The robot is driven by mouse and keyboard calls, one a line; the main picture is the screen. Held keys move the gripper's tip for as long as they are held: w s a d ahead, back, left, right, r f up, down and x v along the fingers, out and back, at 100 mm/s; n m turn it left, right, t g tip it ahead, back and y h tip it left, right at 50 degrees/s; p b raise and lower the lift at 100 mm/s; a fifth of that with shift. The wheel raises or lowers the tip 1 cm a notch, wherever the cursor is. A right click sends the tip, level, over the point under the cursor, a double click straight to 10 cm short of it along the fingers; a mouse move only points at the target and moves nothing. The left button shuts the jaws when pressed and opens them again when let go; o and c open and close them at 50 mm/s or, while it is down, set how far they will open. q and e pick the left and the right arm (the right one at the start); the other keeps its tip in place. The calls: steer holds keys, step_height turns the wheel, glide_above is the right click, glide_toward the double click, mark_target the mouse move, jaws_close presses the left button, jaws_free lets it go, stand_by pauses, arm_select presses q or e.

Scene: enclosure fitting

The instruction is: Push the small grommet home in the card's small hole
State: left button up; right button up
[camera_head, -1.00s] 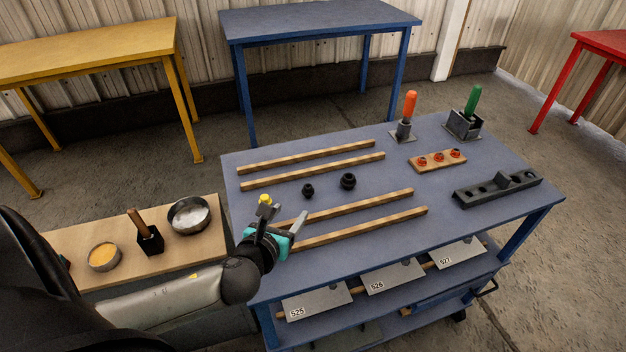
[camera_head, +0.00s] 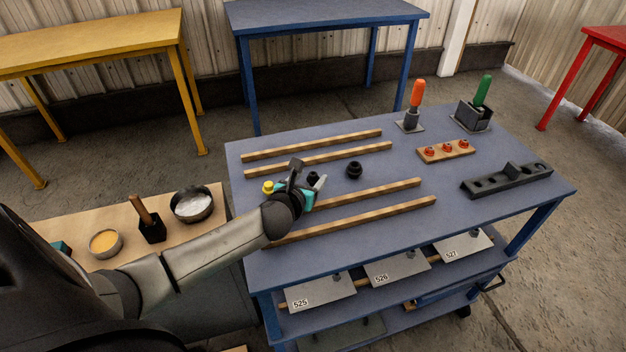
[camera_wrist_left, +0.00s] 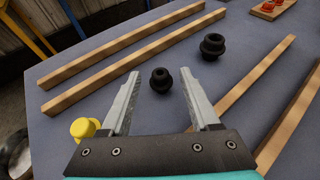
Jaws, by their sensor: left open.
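The small grommet (camera_wrist_left: 160,80) is black and round. It stands on the blue bench top between the paired wooden strips. In the head view the small grommet (camera_head: 313,178) is partly hidden by my left gripper (camera_head: 308,174). In the left wrist view the jaws of my left gripper (camera_wrist_left: 161,73) are apart, with the small grommet between their tips in the picture; I see no contact. A larger black grommet (camera_head: 354,170) stands just to the right. No card hole can be made out; grey plates marked 525 (camera_head: 318,291), 526 and 527 lie on the shelf below.
A yellow plug (camera_wrist_left: 84,128) stands close beside the left finger. Wooden strips (camera_head: 318,160) lie behind and in front of the grommets. A red-plug block (camera_head: 430,156), a dark slotted block (camera_head: 510,180) and handled tools stand to the right. The right-front bench top is clear.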

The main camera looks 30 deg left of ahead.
arm_select(q)
steer(key=shift+b+x, duration=0.35)
steer(key=shift+x, duration=1.1)
jaws_close()
steer(key=shift+r, duration=0.1)
